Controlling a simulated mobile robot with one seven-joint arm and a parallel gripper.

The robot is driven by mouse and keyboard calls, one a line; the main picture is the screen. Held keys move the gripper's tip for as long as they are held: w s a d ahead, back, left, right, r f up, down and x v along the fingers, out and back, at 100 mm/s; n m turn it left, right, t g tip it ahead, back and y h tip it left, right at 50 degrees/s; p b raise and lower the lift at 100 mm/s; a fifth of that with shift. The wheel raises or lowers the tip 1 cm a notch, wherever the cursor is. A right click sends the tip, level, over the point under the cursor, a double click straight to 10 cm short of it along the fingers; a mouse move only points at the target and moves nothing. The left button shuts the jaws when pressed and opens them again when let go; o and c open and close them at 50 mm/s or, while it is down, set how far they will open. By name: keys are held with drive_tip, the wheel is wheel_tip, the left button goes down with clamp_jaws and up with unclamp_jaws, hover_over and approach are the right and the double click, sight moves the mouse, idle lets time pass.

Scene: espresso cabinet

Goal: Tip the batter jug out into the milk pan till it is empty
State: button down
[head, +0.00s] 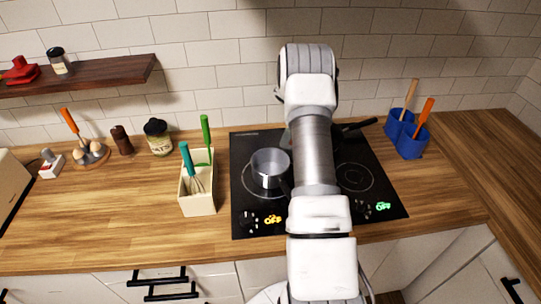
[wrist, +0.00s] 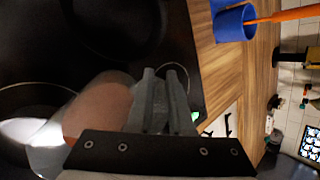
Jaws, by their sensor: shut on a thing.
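The milk pan (head: 268,168), a small grey metal pot, stands on the left part of the black hob in the head view. My arm hides my gripper there. In the wrist view my gripper (wrist: 165,100) is shut, with a see-through vessel holding pinkish-brown stuff, seemingly the batter jug (wrist: 98,103), beside its fingers. The jug looks tilted in this view, but its mouth and handle are not clear. A bright pale patch (wrist: 30,132) lies at its left end; I cannot tell what it is.
A dark pan's handle (head: 358,126) shows behind my arm on the hob (head: 245,205). A cream utensil box (head: 198,195) stands left of the hob. Blue utensil pots (head: 410,142) stand right of it. A wooden shelf (head: 90,76) hangs at the upper left. The front-left counter is clear.

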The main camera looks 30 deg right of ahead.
drive_tip(key=shift+w+a+r+h+b, duration=0.2)
drive_tip(key=shift+a+r+h+b, duration=0.4)
drive_tip(key=shift+r+h+b, duration=0.3)
drive_tip(key=shift+a+r+g+h+b, duration=0.15)
drive_tip(key=shift+r+h+b, duration=0.05)
drive_tip(key=shift+r+b, duration=0.25)
drive_tip(key=shift+a+r+g+h+b, duration=0.1)
drive_tip(key=shift+r+g+h+b, duration=0.1)
drive_tip(key=shift+r+b, duration=0.25)
drive_tip(key=shift+a+r+b, duration=0.1)
drive_tip(key=shift+r+b, duration=0.1)
drive_tip(key=shift+b, duration=0.4)
drive_tip(key=shift+w+a+r+h+b, duration=0.1)
drive_tip(key=shift+a+r+h+b, duration=0.4)
drive_tip(key=shift+b, duration=0.65)
drive_tip(key=shift+w+a+r+h+b, duration=0.1)
drive_tip(key=shift+a+r+h+b, duration=0.1)
drive_tip(key=shift+r+h+b, duration=0.7)
drive_tip(key=shift+a+f, duration=0.1)
drive_tip(key=shift+f, duration=0.05)
drive_tip(key=shift+a+r+g+h+b, duration=0.25)
drive_tip(key=shift+a+r+h+b, duration=0.1)
drive_tip(key=shift+r, duration=0.1)
